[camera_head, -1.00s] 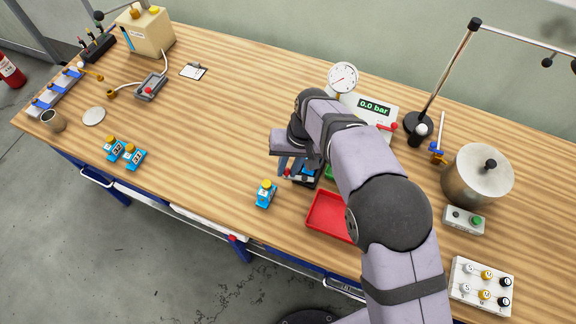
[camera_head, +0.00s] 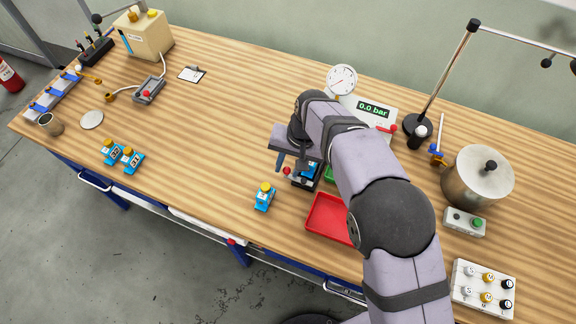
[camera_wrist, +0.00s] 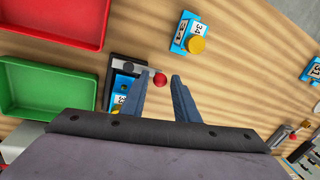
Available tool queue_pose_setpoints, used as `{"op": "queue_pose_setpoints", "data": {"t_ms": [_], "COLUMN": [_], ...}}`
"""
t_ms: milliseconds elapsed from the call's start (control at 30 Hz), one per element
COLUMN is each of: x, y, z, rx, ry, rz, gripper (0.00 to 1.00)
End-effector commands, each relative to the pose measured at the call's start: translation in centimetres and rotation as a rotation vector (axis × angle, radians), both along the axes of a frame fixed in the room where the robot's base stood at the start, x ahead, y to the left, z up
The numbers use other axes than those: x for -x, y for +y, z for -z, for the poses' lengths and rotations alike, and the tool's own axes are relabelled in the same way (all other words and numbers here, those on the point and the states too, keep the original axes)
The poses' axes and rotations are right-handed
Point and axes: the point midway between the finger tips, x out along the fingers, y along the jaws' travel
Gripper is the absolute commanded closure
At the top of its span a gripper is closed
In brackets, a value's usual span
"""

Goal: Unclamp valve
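A blue valve marked 33 (camera_wrist: 121,102) sits in a black clamp fixture (camera_wrist: 126,62), partly hidden by my gripper in the wrist view. The valve (camera_head: 312,170) and fixture (camera_head: 302,183) also show in the head view, partly behind my arm. The clamp has a metal lever ending in a red knob (camera_wrist: 160,80), also visible in the head view (camera_head: 287,171). My gripper (camera_wrist: 161,76) is open, its two fingers apart on either side of the knob in the picture. I cannot tell whether they touch it or how high above it they are.
A blue valve marked 34 with a yellow cap (camera_wrist: 190,36) stands beside the fixture. A red tray (camera_head: 330,218) and a green tray (camera_wrist: 47,88) lie close by. A gauge (camera_head: 341,80) and a display reading 0.0 bar (camera_head: 374,108) stand behind.

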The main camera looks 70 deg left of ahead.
Motion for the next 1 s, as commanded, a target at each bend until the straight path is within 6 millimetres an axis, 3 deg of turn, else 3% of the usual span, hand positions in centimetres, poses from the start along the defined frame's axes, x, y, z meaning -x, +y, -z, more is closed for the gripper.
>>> {"op": "queue_pose_setpoints", "data": {"t_ms": [467, 1000], "x": [-0.1, -1.1], "y": [-0.1, -0.7], "z": [-0.7, -6.7], "rx": [0.000, -0.001], "ry": [0.001, -0.001], "rz": [-0.001, -0.001], "gripper": [0.64, 0.64]}}
